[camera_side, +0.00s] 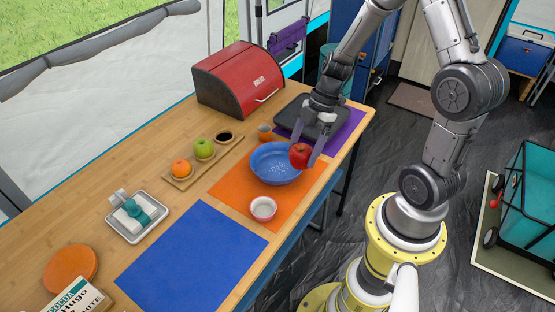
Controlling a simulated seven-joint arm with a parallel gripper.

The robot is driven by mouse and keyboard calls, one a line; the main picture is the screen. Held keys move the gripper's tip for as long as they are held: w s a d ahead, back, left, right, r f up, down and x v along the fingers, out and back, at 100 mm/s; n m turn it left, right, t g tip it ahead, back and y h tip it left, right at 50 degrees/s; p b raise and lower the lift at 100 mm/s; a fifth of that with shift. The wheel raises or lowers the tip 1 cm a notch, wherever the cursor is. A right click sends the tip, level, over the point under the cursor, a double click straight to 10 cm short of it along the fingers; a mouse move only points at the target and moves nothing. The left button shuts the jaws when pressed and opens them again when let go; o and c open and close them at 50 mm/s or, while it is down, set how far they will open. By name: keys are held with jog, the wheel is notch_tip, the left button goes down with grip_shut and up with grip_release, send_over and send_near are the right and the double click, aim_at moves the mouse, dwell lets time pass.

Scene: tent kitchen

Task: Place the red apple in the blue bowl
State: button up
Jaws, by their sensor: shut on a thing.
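The red apple (300,155) is held between the fingers of my gripper (306,148), which is shut on it. The apple shows at the right rim of the blue bowl (272,172), in front of part of that rim. I cannot tell from this one view whether it is above the bowl or beside it. The bowl stands upright on an orange mat (229,189), and its visible inside looks empty.
A small pink-and-white bowl (263,209) stands near the orange mat's front. A wooden tray (181,185) with an orange and a green apple lies left. A dark tray (293,114) and red bread box (238,82) stand behind. The blue mat (192,257) is clear.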

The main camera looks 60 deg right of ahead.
jog(key=s, duration=0.2)
jog(key=shift+s+r, duration=0.3)
jog(key=shift+s, duration=0.05)
send_over(274, 170)
jog(key=s+d, duration=0.1)
jog(key=d, duration=0.1)
jog(key=shift+m, duration=0.4)
jog(key=f, duration=0.9)
jog(key=shift+a, duration=0.2)
jog(key=shift+w+f, duration=0.1)
jog(key=shift+f, duration=1.65)
jog(key=shift+f, duration=0.1)
jog(key=o, duration=1.3)
